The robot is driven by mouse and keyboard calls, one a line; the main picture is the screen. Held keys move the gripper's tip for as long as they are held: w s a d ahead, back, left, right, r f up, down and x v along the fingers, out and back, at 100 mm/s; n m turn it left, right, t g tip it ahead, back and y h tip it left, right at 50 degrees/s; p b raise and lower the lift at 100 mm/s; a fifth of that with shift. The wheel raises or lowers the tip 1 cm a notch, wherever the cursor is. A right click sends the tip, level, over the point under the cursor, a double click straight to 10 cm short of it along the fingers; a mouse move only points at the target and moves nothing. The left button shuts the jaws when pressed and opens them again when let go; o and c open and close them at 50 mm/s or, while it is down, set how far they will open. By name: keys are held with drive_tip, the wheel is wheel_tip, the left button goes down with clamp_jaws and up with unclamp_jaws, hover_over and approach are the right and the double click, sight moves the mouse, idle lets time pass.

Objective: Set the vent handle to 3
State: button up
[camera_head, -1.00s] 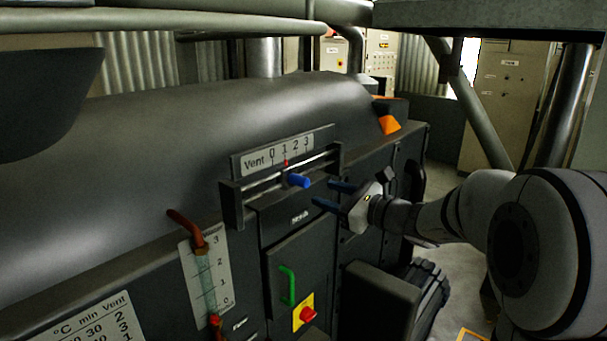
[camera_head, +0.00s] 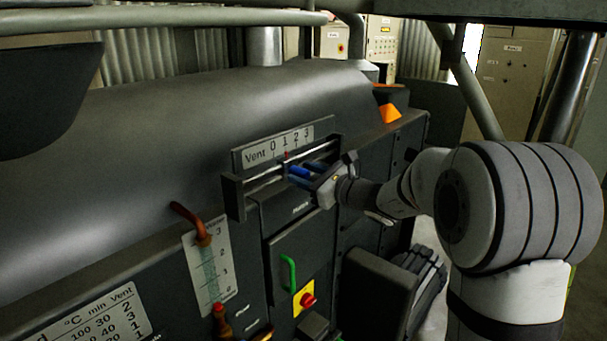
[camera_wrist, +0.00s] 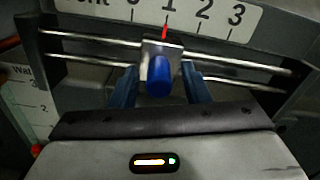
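The blue vent handle (camera_wrist: 158,78) sits on a metal slider block on two horizontal rails, and its red pointer stands at 1 on the Vent scale (camera_wrist: 200,12). The scale plate, marked 0 to 3, also shows in the head view (camera_head: 278,146). My gripper (camera_wrist: 163,85) has its two blue fingers on either side of the handle, with a small dark gap on each side. In the head view, my gripper (camera_head: 305,176) is at the rails and the handle (camera_head: 299,172) shows partly between the fingers.
A red-handled level gauge (camera_head: 208,265) is at the lower left of the vent. A green handle (camera_head: 289,273) and a red knob on a yellow plate (camera_head: 306,299) are below. The rails right of the handle look clear.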

clamp_jaws()
idle(0.3)
drive_tip(key=w+d, duration=0.5)
drive_tip(key=w, duration=0.1)
drive_tip(key=shift+w+r+b, duration=0.2)
drive_tip(key=shift+b, duration=0.1)
drive_tip(key=shift+d, duration=0.1)
drive_tip(key=shift+o, duration=0.5)
unclamp_jaws()
drive_tip(key=shift+w+f, duration=0.15)
